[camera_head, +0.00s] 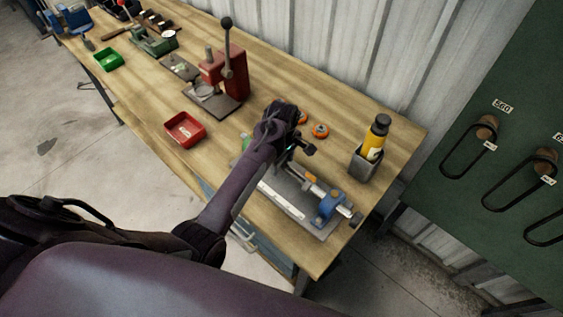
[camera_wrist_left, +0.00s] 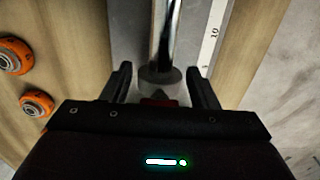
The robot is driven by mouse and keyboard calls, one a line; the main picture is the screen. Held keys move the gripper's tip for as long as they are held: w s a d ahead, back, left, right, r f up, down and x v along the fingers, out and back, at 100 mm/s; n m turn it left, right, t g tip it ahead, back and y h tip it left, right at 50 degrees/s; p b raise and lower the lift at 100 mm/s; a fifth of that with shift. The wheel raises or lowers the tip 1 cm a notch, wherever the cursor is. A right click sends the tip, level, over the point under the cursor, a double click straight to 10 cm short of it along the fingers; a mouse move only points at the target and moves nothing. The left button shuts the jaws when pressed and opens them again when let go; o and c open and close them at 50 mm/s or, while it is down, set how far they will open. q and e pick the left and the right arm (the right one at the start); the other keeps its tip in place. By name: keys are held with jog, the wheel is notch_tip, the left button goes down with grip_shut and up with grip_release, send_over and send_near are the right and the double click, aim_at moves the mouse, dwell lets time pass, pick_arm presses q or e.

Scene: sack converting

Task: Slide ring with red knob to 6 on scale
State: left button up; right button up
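The ring (camera_wrist_left: 161,76) is a dark grey collar around a shiny rod (camera_wrist_left: 171,30) in the left wrist view. Its red knob (camera_wrist_left: 158,102) shows just below it, partly hidden by the gripper body. My left gripper (camera_wrist_left: 163,86) is open, with one finger on each side of the ring and a small gap visible at both sides. The white scale (camera_wrist_left: 214,32) runs beside the rod; a 10 is readable, and the mark nearer the ring is covered by a finger. In the head view my left gripper (camera_head: 294,143) is over the fixture's far end and hides the ring.
The fixture's grey base (camera_head: 318,228) and blue block (camera_head: 328,207) sit near the bench's right end. A bin with a yellow bottle (camera_head: 373,143) stands behind. Orange wheels (camera_head: 320,131) lie beside the gripper. A red tray (camera_head: 185,129) and red press (camera_head: 222,70) are further left.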

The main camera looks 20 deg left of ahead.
pick_arm(q)
jog(key=shift+o, duration=0.6)
jog(key=shift+d, duration=0.1)
jog(key=shift+r, duration=0.25)
notch_tip(320, 180, up, 6)
jog(key=shift+r+b, duration=0.15)
jog(key=shift+b, duration=0.95)
jog(key=shift+r, duration=0.5)
pick_arm(e)
jog(key=shift+s+a+f, duration=0.1)
jog(key=shift+s+f, duration=0.05)
jog(key=shift+f, duration=0.45)
jog(key=shift+s+a+f, duration=0.1)
jog(key=shift+s+f, duration=0.05)
jog(key=shift+f, duration=0.45)
jog(key=shift+d, duration=0.15)
